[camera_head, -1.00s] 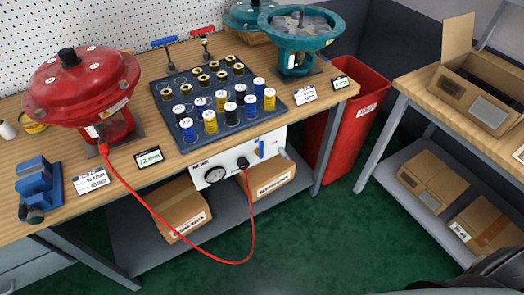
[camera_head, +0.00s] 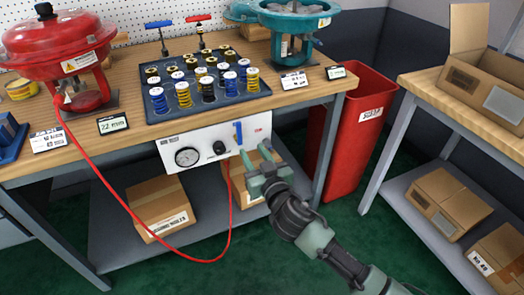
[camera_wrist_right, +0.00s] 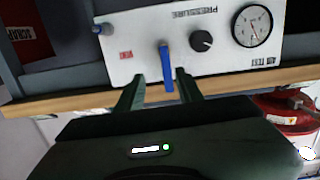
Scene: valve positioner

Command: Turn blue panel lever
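The blue panel lever (camera_head: 238,132) is on the white pressure panel under the front edge of the workbench and points up and down. In the right wrist view, which looks upside down, the blue lever (camera_wrist_right: 167,66) lies between my two fingertips, closer to the right one in the picture, with a visible gap on the left. My right gripper (camera_head: 256,158) is open just in front of the panel, below and right of the lever in the head view. It also shows in the wrist view (camera_wrist_right: 160,78). My left gripper is not in view.
The panel carries a gauge (camera_head: 187,157) and a black knob (camera_head: 219,147). A red hose (camera_head: 140,213) hangs in a loop from the panel to the red actuator (camera_head: 60,45). A red bin (camera_head: 357,130) stands right of the workbench. Cardboard boxes sit on the lower shelf.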

